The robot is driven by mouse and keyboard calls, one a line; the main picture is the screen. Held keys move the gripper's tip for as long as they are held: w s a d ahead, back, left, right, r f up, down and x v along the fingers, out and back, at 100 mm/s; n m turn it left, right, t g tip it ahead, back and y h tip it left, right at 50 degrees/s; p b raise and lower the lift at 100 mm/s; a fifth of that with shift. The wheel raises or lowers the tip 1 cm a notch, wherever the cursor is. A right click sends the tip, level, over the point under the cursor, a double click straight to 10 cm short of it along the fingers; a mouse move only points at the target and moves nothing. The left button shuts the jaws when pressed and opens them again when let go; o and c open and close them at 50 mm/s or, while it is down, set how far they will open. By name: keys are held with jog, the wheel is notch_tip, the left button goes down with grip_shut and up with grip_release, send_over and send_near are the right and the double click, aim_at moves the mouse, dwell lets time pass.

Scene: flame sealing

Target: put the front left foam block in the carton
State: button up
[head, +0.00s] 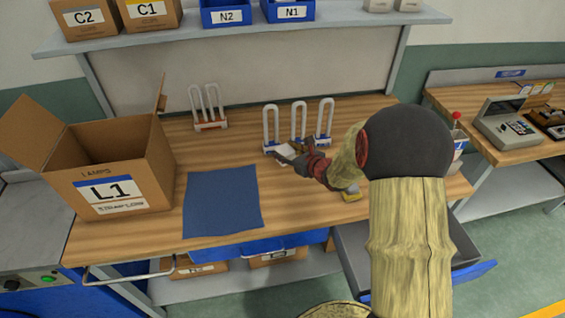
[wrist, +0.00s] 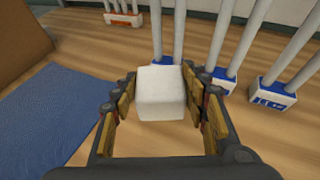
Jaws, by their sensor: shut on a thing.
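A white foam block (wrist: 160,92) is held between the fingers of my gripper (wrist: 158,84) in the wrist view. In the head view my gripper (head: 292,155) is over the middle of the bench, and the block (head: 286,151) shows as a small pale patch at its fingertips. How far it is above the bench top is hard to tell. The open carton (head: 122,190), labelled L1, stands at the left of the bench with its flaps up, well left of my gripper. Its inner floor is hidden. No other foam block is clearly visible.
A blue mat (head: 222,203) lies between the carton and my gripper. Tall white U-shaped lamps in blue bases (head: 270,147) stand just behind the gripper, and one in an orange base (head: 210,125) stands farther left. An open drawer (head: 353,255) juts out at front right.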

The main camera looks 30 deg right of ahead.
jog(key=shift+w+a+f, duration=0.1)
jog(key=shift+w+f, duration=0.55)
jog(key=shift+f, duration=0.15)
jog(key=shift+w+f+b, duration=0.15)
jog(key=shift+f+b, duration=0.35)
jog(key=shift+f, duration=0.4)
jog(key=shift+w+f+b, duration=0.1)
jog(key=shift+f+b, duration=0.4)
jog(key=shift+f, duration=0.4)
jog(key=shift+f, duration=0.15)
jog(key=o, duration=0.8)
jog(key=shift+o, duration=0.2)
